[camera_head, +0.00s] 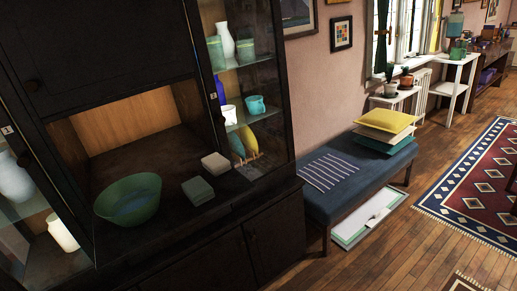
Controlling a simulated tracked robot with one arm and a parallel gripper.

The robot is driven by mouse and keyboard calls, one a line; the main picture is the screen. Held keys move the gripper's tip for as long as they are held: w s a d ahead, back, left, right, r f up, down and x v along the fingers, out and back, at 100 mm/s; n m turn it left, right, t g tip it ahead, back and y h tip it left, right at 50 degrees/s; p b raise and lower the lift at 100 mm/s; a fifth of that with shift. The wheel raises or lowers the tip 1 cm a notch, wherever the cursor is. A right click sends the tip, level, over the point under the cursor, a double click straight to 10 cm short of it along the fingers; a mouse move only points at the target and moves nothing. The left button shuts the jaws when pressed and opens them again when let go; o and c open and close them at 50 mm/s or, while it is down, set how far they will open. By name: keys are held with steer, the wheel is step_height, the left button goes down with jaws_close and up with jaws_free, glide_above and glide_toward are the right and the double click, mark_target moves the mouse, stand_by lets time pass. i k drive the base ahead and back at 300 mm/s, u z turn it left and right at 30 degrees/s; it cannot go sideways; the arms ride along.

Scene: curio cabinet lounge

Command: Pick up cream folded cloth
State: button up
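A small cream folded cloth (215,162) lies flat in the open niche of the dark cabinet (165,160), near the niche's right side. A grey-green folded cloth (198,190) lies just in front of it and to its left. My gripper is not in view, so I cannot see whether it is open or shut.
A green glass bowl (128,200) stands left of the cloths in the niche. Glass-fronted shelves with vases and cups flank it. A blue bench (365,172) with stacked cushions stands right of the cabinet. Wooden floor (400,245) is clear in front of the bench.

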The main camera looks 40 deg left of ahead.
mark_target(215, 164)
steer(key=u, duration=0.2)
steer(key=i, duration=1.25)
steer(key=u, duration=1.1)
steer(key=i, duration=0.7)
steer(key=u, duration=0.45)
steer(key=k, duration=0.85)
steer(key=u, duration=0.2)
steer(key=i, duration=0.85)
steer(key=z, duration=0.1)
